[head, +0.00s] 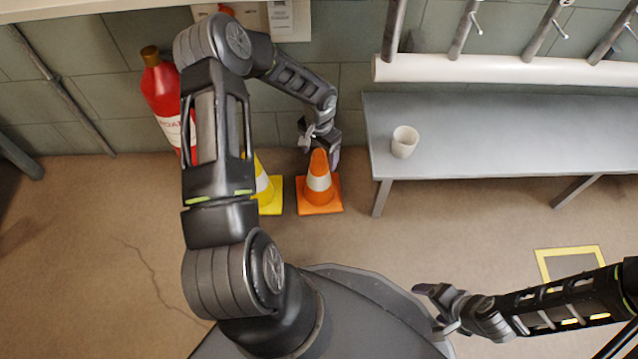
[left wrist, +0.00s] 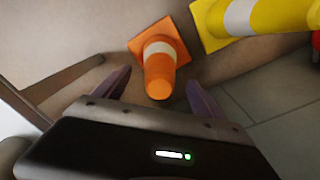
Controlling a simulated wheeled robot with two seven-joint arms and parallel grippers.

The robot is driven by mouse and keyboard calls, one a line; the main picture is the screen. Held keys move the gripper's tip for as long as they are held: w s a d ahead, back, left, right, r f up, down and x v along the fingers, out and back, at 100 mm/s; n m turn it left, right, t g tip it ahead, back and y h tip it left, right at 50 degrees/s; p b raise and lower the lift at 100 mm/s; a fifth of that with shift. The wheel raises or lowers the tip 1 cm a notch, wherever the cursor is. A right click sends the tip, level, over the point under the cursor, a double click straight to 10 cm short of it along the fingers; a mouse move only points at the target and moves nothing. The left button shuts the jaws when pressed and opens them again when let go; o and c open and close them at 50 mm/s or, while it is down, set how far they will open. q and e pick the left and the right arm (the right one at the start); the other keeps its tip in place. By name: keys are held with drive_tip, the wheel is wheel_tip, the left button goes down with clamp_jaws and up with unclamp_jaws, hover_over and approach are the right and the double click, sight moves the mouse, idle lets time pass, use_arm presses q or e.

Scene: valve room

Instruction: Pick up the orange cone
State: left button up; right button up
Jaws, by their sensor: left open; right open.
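The orange cone (head: 319,184) with a white band stands upright on the floor by the wall in the head view. My left gripper (head: 321,148) is at the cone's top, its fingers on either side of the tip as seen from above. In the left wrist view the cone (left wrist: 159,66) shows with its tip toward the gripper, between the two open fingers of my left gripper (left wrist: 160,88). I cannot tell whether the fingers touch it. My right gripper (head: 432,308) is open and empty at the lower right, over the floor beside my base.
A yellow cone (head: 267,190) stands just left of the orange one, partly behind my arm; it also shows in the left wrist view (left wrist: 255,18). A red extinguisher (head: 160,92) is by the wall. A grey bench (head: 500,125) with a white cup (head: 404,142) stands right.

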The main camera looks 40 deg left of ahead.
sight(319, 175)
use_arm(q)
wheel_tip(319, 175, down, 4)
drive_tip(key=shift+f+b, duration=0.1)
drive_tip(key=shift+b, duration=1.1)
drive_tip(key=shift+f, duration=0.45)
clamp_jaws()
drive_tip(key=shift+r, duration=0.1)
